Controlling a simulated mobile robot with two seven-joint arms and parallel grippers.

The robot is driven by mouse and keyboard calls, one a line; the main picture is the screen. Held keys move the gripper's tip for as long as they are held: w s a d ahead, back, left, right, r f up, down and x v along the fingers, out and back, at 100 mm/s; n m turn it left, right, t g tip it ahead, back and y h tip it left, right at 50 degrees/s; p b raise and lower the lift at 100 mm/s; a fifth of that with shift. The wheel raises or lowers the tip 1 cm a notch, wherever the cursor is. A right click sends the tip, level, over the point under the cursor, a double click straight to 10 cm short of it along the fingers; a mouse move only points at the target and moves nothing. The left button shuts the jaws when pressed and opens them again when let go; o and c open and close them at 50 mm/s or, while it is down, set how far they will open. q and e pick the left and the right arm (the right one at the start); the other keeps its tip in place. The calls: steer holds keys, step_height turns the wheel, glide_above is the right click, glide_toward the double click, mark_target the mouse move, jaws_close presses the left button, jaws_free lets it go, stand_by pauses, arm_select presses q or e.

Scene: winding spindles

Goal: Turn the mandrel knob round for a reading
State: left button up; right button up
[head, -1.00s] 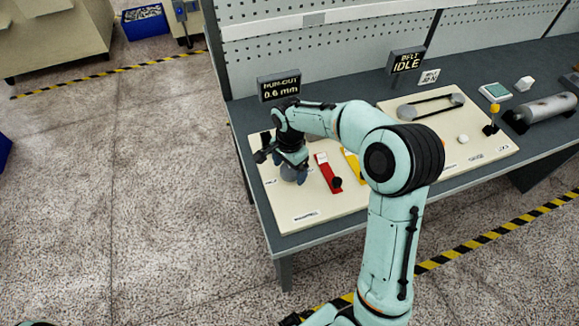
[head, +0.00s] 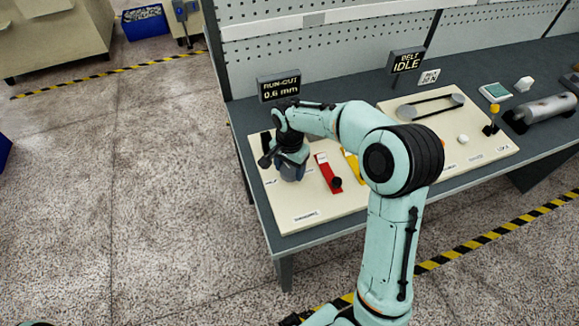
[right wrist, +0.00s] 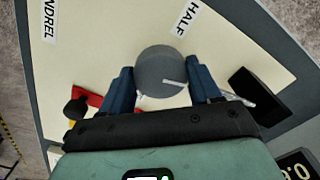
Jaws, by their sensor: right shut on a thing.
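The mandrel knob (right wrist: 160,70) is a grey round knob with a pale line on its top, in the right wrist view. My right gripper (right wrist: 164,84) has its two blue fingers on either side of the knob and is shut on it. In the head view my right gripper (head: 291,168) points down at the left part of the cream board, and it mostly hides the knob. The run-out display (head: 279,86) behind it reads 0.6 mm. My left gripper is not in view.
A red lever (head: 328,172) with a black knob lies right of the gripper, with a yellow part (head: 352,165) beyond it. A black block (right wrist: 260,95) stands close to the fingers. The belt display (head: 406,60) reads IDLE.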

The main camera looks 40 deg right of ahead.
steer(key=n, duration=0.4)
steer(key=shift+n, duration=0.3)
steer(key=n, duration=0.3)
steer(key=shift+d+n, duration=0.1)
steer(key=shift+n, duration=0.3)
steer(key=n, duration=0.4)
steer(key=n+p, duration=0.1)
steer(key=n, duration=0.7)
steer(key=shift+d+n, duration=0.1)
steer(key=shift+n, duration=0.2)
steer(key=n+p, duration=0.1)
steer(key=n, duration=0.3)
steer(key=shift+r+n, duration=0.1)
steer(key=shift+n, duration=0.2)
steer(key=n, duration=0.4)
steer(key=shift+w+p, duration=0.1)
steer(key=shift+p, duration=0.2)
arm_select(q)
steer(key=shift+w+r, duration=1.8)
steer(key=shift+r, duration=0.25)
arm_select(e)
steer(key=shift+n, duration=1.8)
